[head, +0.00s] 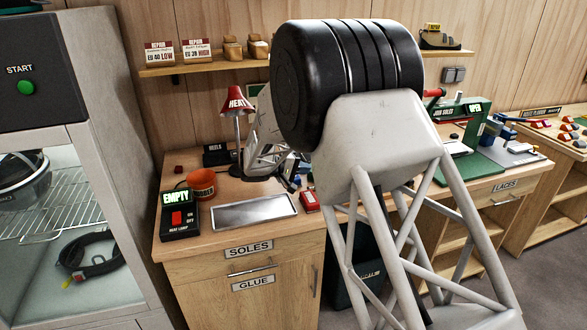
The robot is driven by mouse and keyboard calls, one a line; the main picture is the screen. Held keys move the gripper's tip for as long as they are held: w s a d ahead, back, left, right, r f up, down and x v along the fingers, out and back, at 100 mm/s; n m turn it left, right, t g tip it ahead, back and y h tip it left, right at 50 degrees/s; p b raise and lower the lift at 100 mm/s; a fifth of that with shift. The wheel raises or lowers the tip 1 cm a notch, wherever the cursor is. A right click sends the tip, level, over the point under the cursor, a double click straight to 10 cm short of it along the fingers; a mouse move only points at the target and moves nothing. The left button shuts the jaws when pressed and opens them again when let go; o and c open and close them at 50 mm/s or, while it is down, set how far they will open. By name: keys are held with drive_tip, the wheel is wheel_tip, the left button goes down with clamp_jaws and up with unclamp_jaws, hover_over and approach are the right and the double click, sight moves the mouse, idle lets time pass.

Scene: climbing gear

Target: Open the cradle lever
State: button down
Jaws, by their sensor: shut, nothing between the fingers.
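A green station (466,186) stands on the bench at the right, partly hidden behind my arm. My gripper (291,184) is small in view, low over the left part of the bench by the metal tray. It is shut and empty, well to the left of the green station and apart from both handles.
A red heat lamp (236,103), an orange bowl (201,183), a black switch box (179,220) and a metal tray (254,212) occupy the left of the bench. A red box (310,201) lies near my gripper. A grey cabinet (125,130) stands far left; a shelf (200,68) runs behind.

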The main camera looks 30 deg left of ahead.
drive_tip(key=shift+x, duration=0.95)
drive_tip(key=shift+w+d+r+g+y, duration=0.2)
drive_tip(key=shift+w+r+g+y, duration=0.1)
drive_tip(key=shift+g+y, duration=0.15)
drive_tip(key=shift+w+d+r, duration=0.1)
drive_tip(key=shift+d+r, duration=0.05)
drive_tip(key=shift+r, duration=0.05)
drive_tip(key=shift+w+d+r+g+y, duration=0.5)
drive_tip(key=shift+g+y, duration=0.35)
drive_tip(key=shift+g, duration=0.1)
drive_tip(key=shift+w+d+r+m+g+y, duration=0.15)
drive_tip(key=shift+w+d+r+g+y, duration=0.05)
drive_tip(key=shift+w+d+g+y, duration=0.25)
drive_tip(key=shift+w+d+r+m+g+y, duration=0.15)
drive_tip(key=shift+w+d+g+y, duration=0.3)
drive_tip(key=shift+g, duration=0.1)
drive_tip(key=shift+w+d+g+y, duration=0.45)
drive_tip(key=shift+g+y, duration=0.25)
drive_tip(key=shift+s+a, duration=0.1)
drive_tip(key=shift+r, duration=0.25)
